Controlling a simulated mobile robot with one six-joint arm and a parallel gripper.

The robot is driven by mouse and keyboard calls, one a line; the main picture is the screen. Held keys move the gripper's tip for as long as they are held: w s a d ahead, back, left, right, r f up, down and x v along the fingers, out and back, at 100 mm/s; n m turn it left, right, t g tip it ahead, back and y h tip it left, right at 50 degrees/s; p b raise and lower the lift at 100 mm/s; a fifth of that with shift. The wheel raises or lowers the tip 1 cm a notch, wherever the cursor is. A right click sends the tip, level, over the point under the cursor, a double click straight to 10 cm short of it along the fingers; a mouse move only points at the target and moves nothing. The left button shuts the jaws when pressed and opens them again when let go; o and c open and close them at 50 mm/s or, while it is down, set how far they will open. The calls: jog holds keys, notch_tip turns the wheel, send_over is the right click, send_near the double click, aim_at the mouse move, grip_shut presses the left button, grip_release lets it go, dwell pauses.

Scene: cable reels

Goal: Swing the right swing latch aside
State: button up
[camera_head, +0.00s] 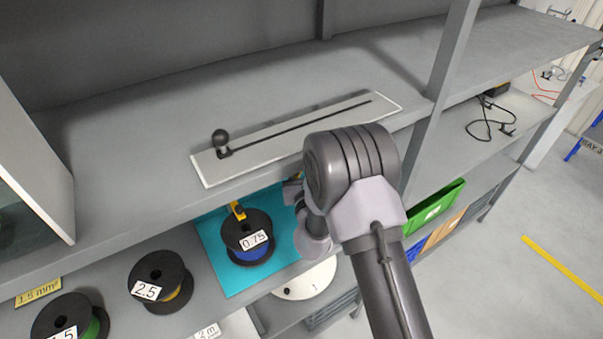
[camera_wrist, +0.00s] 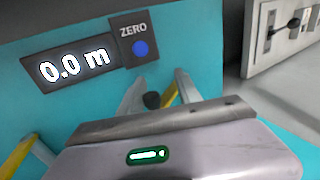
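The teal measuring unit fills much of the wrist view, with a display reading 0.0 m (camera_wrist: 75,66) and a blue ZERO button (camera_wrist: 140,48). A yellow bar with a black knob (camera_wrist: 152,100), which looks like the right swing latch (camera_wrist: 170,93), shows between my gripper's fingers (camera_wrist: 160,92). The fingers stand apart on either side; whether they touch it I cannot tell. Another yellow latch (camera_wrist: 17,155) is at the lower left, and it shows in the head view (camera_head: 238,210) behind the 0.75 reel (camera_head: 247,238). My arm hides the right latch in the head view.
A shelf with a white slotted plate and black knob (camera_head: 221,141) lies above the unit. Reels marked 2.5 (camera_head: 160,282) and another with green cable (camera_head: 70,320) stand to the left. A shelf post (camera_head: 438,90) and a green bin (camera_head: 436,207) are to the right of my arm.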

jog(key=b+v, duration=0.1)
jog(key=v, duration=1.6)
jog(key=w+a+n+g+y+b, duration=0.1)
jog(key=w+a+y+b, duration=0.1)
jog(key=w, duration=0.3)
jog(key=w+a+n+y+b, duration=0.1)
jog(key=w+a+y+b, duration=0.1)
jog(key=w+b, duration=0.2)
jog(key=w+a+n+g+y+b, duration=0.1)
jog(key=w+a+n+y+b, duration=0.1)
jog(key=w, duration=0.4)
jog(key=shift+w+a+f+g+b, duration=0.15)
jog(key=shift+w+a+g+b, duration=0.2)
jog(key=shift+a, duration=0.25)
grip_shut()
